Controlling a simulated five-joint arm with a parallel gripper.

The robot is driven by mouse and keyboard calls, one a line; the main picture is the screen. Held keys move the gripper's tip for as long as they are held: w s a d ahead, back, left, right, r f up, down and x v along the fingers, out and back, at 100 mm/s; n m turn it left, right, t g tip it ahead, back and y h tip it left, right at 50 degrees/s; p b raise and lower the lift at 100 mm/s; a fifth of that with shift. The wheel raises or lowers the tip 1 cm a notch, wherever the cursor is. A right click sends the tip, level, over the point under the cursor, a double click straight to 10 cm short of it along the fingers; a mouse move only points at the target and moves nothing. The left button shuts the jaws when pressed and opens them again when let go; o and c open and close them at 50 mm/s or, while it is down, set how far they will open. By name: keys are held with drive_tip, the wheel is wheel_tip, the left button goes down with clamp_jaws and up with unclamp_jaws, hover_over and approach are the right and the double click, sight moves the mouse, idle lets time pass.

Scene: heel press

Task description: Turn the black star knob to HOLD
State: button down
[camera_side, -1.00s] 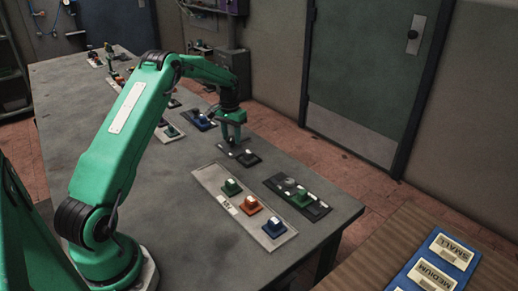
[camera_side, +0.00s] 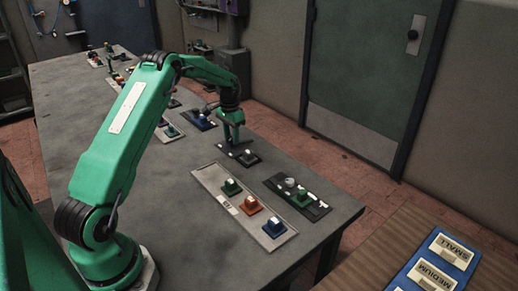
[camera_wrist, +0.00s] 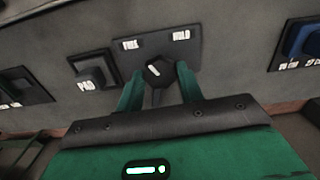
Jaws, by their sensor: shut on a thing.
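The black star knob (camera_wrist: 155,72) sits on a dark plate (camera_wrist: 157,50) in the wrist view, with a short white mark on its top. The mark slants, its upper end to the left. A label that seems to read FREE (camera_wrist: 130,44) is at the plate's upper left and HOLD (camera_wrist: 181,35) at its upper right. My gripper (camera_wrist: 160,69) is shut on the knob, one green finger on each side. In the side view my gripper (camera_side: 233,143) reaches down to the plate, and its fingers hide the knob.
A black square knob (camera_wrist: 92,76) stands left of the plate, and a blue knob (camera_wrist: 306,40) is at the far right. In the side view, a pale panel (camera_side: 212,183) with green and orange knobs and a dark panel (camera_side: 322,208) lie nearer on the grey bench (camera_side: 170,215).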

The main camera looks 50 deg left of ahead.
drive_tip(key=m, duration=1.1)
drive_tip(key=shift+m, duration=1.9)
drive_tip(key=shift+r, duration=0.1)
drive_tip(key=c, duration=0.9)
unclamp_jaws()
drive_tip(key=shift+r, duration=3.85)
